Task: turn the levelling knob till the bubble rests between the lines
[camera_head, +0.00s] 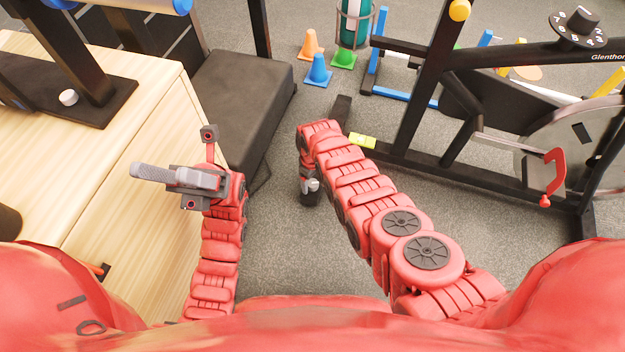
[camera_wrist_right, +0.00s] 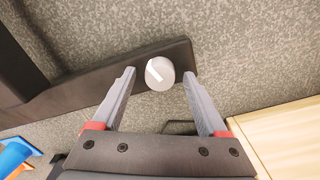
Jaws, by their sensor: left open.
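A pale round knob with a white mark (camera_wrist_right: 158,76) sits by the end of a black bar (camera_wrist_right: 100,92) in the right wrist view. My right gripper (camera_wrist_right: 158,73) is open, its two grey fingers on either side of the knob with a gap at each side. In the head view my right gripper (camera_head: 311,190) hangs low over the floor, and I cannot make out the knob there. A small yellow-green block (camera_head: 362,140), which looks like the level, lies by the machine's foot; its bubble and lines are too small to read. My left gripper (camera_head: 150,173) is open and empty above the wooden box.
The black exercise machine frame (camera_head: 430,110) stands at the right. The wooden box (camera_head: 150,130) and a dark padded block (camera_head: 235,100) are at the left. Small cones (camera_head: 319,70) stand at the back. Grey floor is clear below the frame.

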